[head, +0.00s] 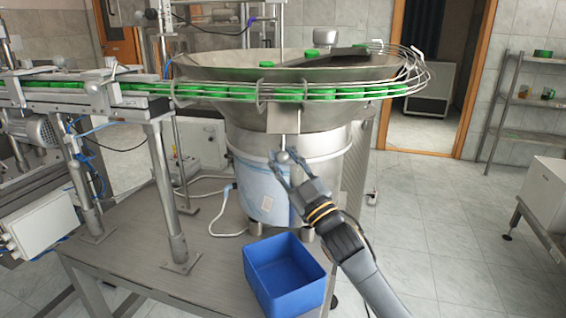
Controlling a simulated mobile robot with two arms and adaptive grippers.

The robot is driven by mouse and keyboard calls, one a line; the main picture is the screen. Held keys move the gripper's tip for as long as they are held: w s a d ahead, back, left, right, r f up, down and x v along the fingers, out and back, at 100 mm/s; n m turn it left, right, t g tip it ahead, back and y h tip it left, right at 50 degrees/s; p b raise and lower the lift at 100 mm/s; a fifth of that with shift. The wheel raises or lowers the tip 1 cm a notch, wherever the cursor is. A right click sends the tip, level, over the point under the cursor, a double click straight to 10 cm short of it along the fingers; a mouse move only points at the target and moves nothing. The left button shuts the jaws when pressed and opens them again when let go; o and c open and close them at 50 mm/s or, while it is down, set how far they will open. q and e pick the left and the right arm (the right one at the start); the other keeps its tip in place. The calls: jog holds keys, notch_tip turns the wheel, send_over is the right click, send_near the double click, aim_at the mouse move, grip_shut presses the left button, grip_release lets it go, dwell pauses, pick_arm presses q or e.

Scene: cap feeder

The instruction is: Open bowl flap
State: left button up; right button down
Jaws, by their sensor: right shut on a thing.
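The cap feeder's metal bowl (290,75) stands on a round drum base wrapped in bluish film (255,180). A few green caps lie at its top, and a row of green caps runs along the rail around its front. A small knob (284,156) hangs below the bowl's front on a thin rod. My right gripper (283,160) is shut on this knob, its fingers on either side of it. The flap itself is hard to make out; a plate (287,121) shows at the bowl's underside above the knob. My left gripper is not in view.
A blue bin (284,268) sits on the metal table (190,250), below my right gripper. A conveyor rail with green caps (130,90) runs left from the bowl on metal posts. A white box (40,225) is at the left.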

jog(key=shift+w+d+f, duration=0.1)
jog(key=shift+w+f, duration=0.05)
dwell(0.3)
jog(key=c, duration=1)
grip_release()
jog(key=shift+d, duration=0.1)
jog(key=v, duration=1.2)
